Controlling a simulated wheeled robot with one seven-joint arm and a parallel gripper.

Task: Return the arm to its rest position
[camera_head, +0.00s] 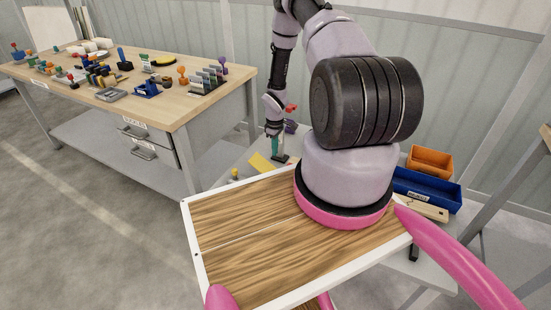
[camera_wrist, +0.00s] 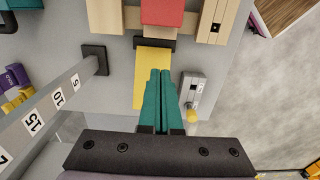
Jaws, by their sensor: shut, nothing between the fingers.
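My arm reaches from my body up and back, then down over a grey work surface (camera_head: 232,172). My gripper (camera_head: 275,152) hangs above that surface with its teal fingers pointing down. In the wrist view the two teal fingers of my gripper (camera_wrist: 160,75) lie together, shut, with nothing between them. Behind the fingers is a yellow piece (camera_wrist: 147,68), which also shows beside the gripper in the head view (camera_head: 261,163). I cannot tell the gap between the fingertips and the surface.
The wrist view shows a red block (camera_wrist: 162,12), a grey device (camera_wrist: 193,88), and a numbered bar (camera_wrist: 55,100) near the gripper. A blue bin (camera_head: 428,190) and an orange bin (camera_head: 430,160) stand right. A cluttered workbench (camera_head: 180,108) stands left, with open floor before it.

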